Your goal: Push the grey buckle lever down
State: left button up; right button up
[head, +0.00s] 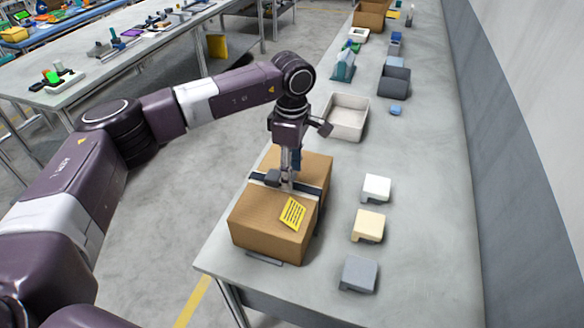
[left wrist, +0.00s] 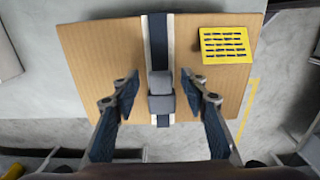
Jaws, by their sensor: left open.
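A cardboard box (head: 265,228) stands on the grey table, with a dark strap (left wrist: 157,40) with pale edges running across its top. The grey buckle lever (left wrist: 160,82) sits on the strap near the middle of the box in the left wrist view, with a darker grey buckle part (left wrist: 162,104) at its near end. My left gripper (left wrist: 158,78) is open above the box. Its two fingers are on either side of the buckle, with a gap on each side. In the head view the gripper (head: 287,182) points down and hides much of the buckle. My right gripper is not in view.
A yellow label (head: 293,213) is on the box. White (head: 376,188), cream (head: 368,225) and grey (head: 359,273) blocks stand to the right of it. A pale bin (head: 346,118) stands behind the box. The table's right strip is clear.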

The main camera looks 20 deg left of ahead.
pick_arm(q)
jog(key=shift+f, duration=0.25)
grip_shut()
jog(key=shift+d, duration=0.1)
jog(key=y+b, duration=0.1)
jog(key=f+y+b, duration=0.1)
jog(key=b, duration=0.1)
jog(key=shift+d+y, duration=0.4)
jog(key=shift+d+f+y+b, duration=0.1)
jog(key=shift+f+y+b, duration=0.1)
jog(key=shift+y+b, duration=0.5)
jog(key=shift+d+f+y+b, duration=0.1)
jog(key=shift+f+y+b, duration=0.05)
jog(key=shift+y+b, duration=0.5)
